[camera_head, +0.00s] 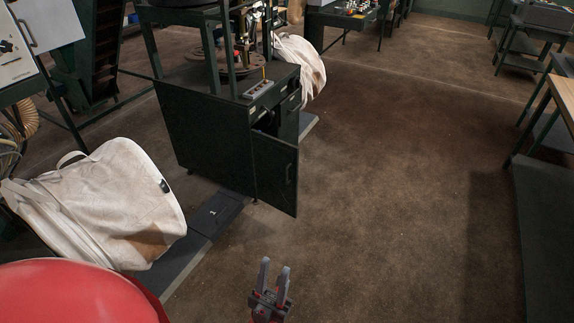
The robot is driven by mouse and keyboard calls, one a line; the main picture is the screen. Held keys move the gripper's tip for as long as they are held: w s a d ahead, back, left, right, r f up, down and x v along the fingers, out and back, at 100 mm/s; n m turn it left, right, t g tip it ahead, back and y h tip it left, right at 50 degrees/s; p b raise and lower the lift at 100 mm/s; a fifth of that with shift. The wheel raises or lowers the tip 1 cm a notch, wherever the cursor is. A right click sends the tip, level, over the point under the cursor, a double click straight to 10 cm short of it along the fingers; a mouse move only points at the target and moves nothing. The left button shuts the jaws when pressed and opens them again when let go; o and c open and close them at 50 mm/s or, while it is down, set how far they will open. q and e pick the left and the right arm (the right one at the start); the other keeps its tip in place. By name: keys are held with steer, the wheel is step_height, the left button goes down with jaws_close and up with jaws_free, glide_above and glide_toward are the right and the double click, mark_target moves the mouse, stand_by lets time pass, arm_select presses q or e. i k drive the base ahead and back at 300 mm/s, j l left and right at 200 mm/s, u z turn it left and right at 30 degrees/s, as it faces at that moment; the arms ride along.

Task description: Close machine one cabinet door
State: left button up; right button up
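The machine one cabinet (205,130) is a dark green box at the upper middle left, with a floor plate (214,212) marked "1" beside it. Its cabinet door (272,172) stands open, swung out toward me, with a dark handle near its right edge. A dark opening shows behind the door's top edge. My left gripper (275,266) is at the bottom centre, below the door in the picture and apart from it. Its two grey fingers point up the picture with a gap between them, empty. My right gripper is not in view.
A white bulk bag (110,205) bulges out at the left, near the cabinet. Another white bag (302,65) is behind the cabinet. Brown floor (400,190) is clear to the right of the door. A wooden-topped bench (563,92) stands at the right edge.

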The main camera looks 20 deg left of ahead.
mark_target(276, 160)
steer(key=u, duration=0.85)
steer(key=i+j+u, duration=0.15)
steer(key=i+u, duration=0.2)
steer(key=i, duration=0.15)
steer(key=i+u, duration=0.3)
steer(key=i, duration=0.2)
